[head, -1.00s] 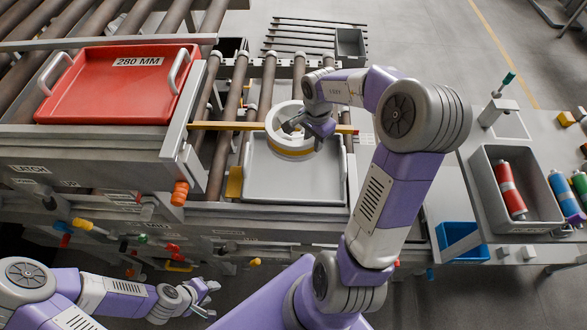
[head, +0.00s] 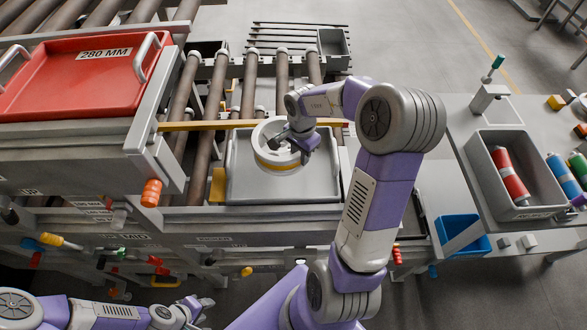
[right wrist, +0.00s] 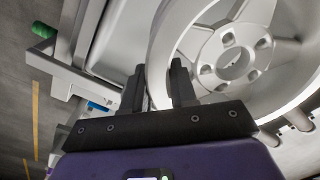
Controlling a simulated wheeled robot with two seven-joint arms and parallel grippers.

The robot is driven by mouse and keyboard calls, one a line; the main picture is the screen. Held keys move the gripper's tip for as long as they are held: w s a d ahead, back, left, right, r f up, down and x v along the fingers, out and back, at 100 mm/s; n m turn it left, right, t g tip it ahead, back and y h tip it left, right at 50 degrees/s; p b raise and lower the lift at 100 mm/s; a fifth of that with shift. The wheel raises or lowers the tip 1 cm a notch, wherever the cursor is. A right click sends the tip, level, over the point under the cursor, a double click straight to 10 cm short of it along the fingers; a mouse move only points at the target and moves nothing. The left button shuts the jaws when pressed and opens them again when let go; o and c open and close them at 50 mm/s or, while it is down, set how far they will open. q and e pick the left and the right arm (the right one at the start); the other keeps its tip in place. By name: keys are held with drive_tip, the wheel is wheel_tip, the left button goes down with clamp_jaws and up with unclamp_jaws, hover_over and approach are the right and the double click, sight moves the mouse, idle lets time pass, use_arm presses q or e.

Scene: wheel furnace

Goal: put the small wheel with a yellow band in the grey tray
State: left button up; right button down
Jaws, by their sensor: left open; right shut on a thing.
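The small wheel (head: 270,155) is light grey with a yellow band near its lower edge. In the head view it is over the grey tray (head: 245,190), inside its outline; I cannot tell whether it touches the tray floor. My right gripper (head: 290,142) is shut on the wheel's rim. In the right wrist view the gripper (right wrist: 160,85) has one finger on each side of the rim of the wheel (right wrist: 215,60), whose bolt holes and hub show. My left gripper (head: 202,308) is open and empty at the lower left, away from the tray.
A yellow bar (head: 225,125) crosses behind the grey tray. A red tray (head: 75,85) marked 280 MM stands at the left. A grey bin (head: 490,165) with a red cylinder and a blue bin (head: 460,235) are at the right. Rollers lie around the grey tray.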

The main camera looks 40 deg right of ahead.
sight(300, 168)
wheel_tip(300, 168, down, 7)
drive_tip(key=shift+w+f+b, duration=0.15)
drive_tip(key=shift+b, duration=0.8)
drive_tip(key=c, duration=0.9)
unclamp_jaws()
drive_tip(key=shift+r, duration=0.2)
drive_tip(key=r+p, duration=0.1)
drive_tip(key=r, duration=0.5)
drive_tip(key=r+p, duration=0.2)
drive_tip(key=r, duration=0.3)
drive_tip(key=shift+s+r, duration=0.2)
drive_tip(key=shift+r, duration=0.15)
